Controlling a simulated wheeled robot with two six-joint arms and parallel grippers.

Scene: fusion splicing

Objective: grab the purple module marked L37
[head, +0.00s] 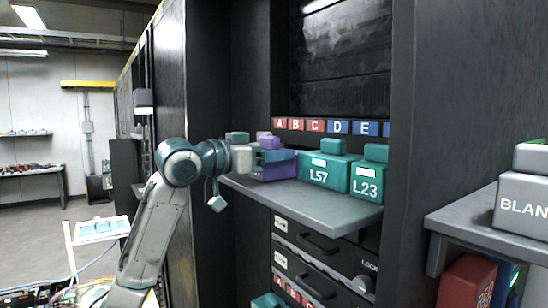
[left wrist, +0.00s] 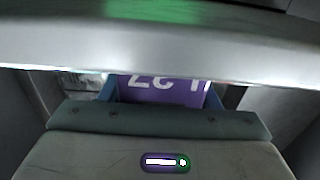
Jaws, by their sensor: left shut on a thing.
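The purple module (head: 285,168) stands at the left part of the grey shelf, partly hidden by my left gripper. My left gripper (head: 272,156) comes in from the left and is shut on the purple module. In the left wrist view the purple module (left wrist: 165,90) shows between the fingers, with upside-down white marking partly cut off; a "37" can be made out. My right gripper is in neither view.
Teal modules L57 (head: 325,172) and L23 (head: 369,182) stand close to the right on the shelf (head: 300,199). Lettered tags (head: 315,126) run along the back. Drawers (head: 318,243) lie below. A grey BLANK module (head: 522,204) sits on a shelf at far right.

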